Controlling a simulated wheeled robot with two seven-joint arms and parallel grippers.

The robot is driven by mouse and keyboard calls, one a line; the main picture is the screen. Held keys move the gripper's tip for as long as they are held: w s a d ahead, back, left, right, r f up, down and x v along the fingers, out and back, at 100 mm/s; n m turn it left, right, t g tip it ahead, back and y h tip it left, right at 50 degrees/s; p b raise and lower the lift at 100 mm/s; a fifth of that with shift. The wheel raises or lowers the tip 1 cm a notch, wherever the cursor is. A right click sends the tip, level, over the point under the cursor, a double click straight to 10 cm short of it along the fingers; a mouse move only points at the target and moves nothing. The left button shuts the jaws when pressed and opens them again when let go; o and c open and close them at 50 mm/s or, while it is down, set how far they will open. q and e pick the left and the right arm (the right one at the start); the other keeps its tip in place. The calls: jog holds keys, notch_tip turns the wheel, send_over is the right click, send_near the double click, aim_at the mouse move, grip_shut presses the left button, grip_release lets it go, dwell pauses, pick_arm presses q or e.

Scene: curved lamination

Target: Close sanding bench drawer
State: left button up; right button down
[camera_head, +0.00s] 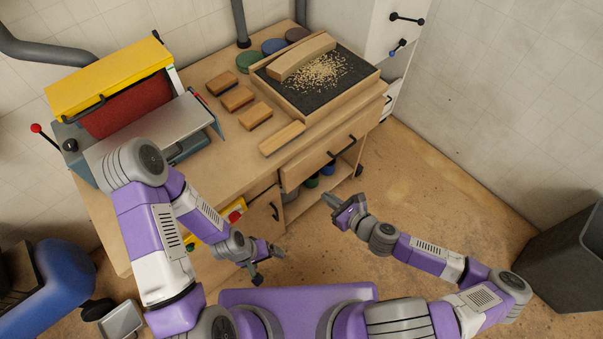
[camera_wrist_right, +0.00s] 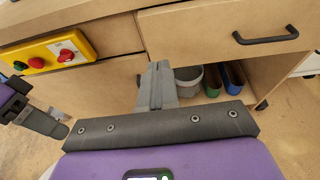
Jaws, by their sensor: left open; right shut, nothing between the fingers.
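The wooden sanding bench (camera_head: 225,150) has a drawer (camera_head: 310,168) with a dark bar handle (camera_head: 343,146) on its front side. In the right wrist view the drawer front (camera_wrist_right: 200,35) and its handle (camera_wrist_right: 265,36) fill the upper right. My left gripper (camera_head: 270,266) is open and empty in front of the bench's left part.
An open shelf below the drawer holds a grey bucket (camera_wrist_right: 188,80) and coloured rolls or discs. A yellow switch box (camera_wrist_right: 48,52) is on the bench front. A sander, wooden blocks and a tray (camera_head: 350,85) sit on top. Floor to the right is clear up to a grey bin (camera_head: 570,255).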

jog(key=b, duration=0.3)
send_near(295, 169)
jog(key=x, duration=0.2)
jog(key=f+x, duration=0.1)
jog(key=x, duration=0.2)
jog(key=shift+w+a+r, duration=0.1)
jog(key=shift+w+a, duration=0.3)
jog(key=shift+w, duration=0.1)
